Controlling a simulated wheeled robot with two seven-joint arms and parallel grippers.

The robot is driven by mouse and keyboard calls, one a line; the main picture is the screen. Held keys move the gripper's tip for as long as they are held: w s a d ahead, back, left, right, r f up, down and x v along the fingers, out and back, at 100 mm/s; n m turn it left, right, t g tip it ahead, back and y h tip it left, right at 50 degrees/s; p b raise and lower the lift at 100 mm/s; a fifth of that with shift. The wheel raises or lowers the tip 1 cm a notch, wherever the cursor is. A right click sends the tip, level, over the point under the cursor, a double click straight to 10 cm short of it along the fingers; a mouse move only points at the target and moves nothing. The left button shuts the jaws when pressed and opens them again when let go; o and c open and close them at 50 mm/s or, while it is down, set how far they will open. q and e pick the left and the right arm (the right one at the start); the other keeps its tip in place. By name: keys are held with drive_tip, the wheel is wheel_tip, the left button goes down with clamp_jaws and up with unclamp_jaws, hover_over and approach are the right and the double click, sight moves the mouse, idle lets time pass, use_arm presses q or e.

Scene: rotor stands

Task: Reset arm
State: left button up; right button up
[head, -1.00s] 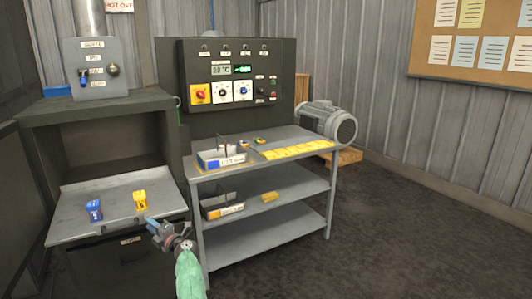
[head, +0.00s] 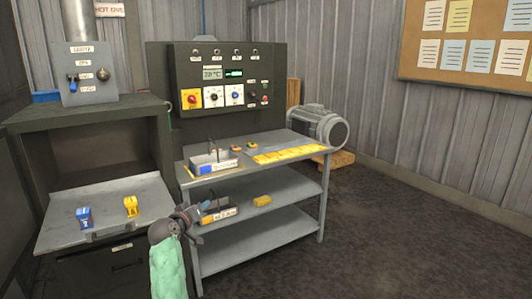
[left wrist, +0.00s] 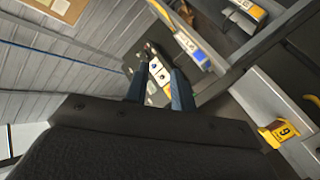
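My left gripper (head: 207,207) is in front of the steel cart's left side in the head view, pointing right, with its arm in a green sleeve below. In the left wrist view its two blue fingers (left wrist: 160,90) stand apart with nothing between them, so it is open and empty. A blue rotor stand (head: 84,217) and a yellow rotor stand (head: 130,207) sit on the open oven's lowered door, left of the gripper. A yellow stand (left wrist: 280,132) also shows at the right of the left wrist view. My right gripper is not in view.
The cart (head: 255,231) holds a tray with upright rods (head: 215,163) and yellow pads (head: 290,153) on top. Its middle shelf has another tray, partly behind the gripper, and a yellow block (head: 262,200). A control panel (head: 225,75) and motor (head: 318,127) stand behind. The right floor is clear.

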use_arm(q)
drive_tip(key=s+d+f+m+g+y, duration=0.1)
drive_tip(key=s+f+g, duration=0.3)
drive_tip(key=s+f, duration=0.6)
drive_tip(key=s+d+f+m+g+y+p, duration=0.1)
drive_tip(key=s+d+f+g, duration=0.3)
drive_tip(key=s, duration=2.5)
drive_tip(key=s+d+f+m+g+y+p, duration=0.1)
drive_tip(key=s+d+f+m+g, duration=0.2)
drive_tip(key=s+f, duration=1.3)
drive_tip(key=s+g, duration=0.2)
drive_tip(key=s, duration=0.1)
drive_tip(key=shift+s+f+m, duration=0.3)
drive_tip(key=shift+s, duration=0.05)
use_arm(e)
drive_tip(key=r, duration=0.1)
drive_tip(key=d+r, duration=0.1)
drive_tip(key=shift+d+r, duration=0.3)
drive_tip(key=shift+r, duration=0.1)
use_arm(q)
drive_tip(key=shift+d, duration=0.1)
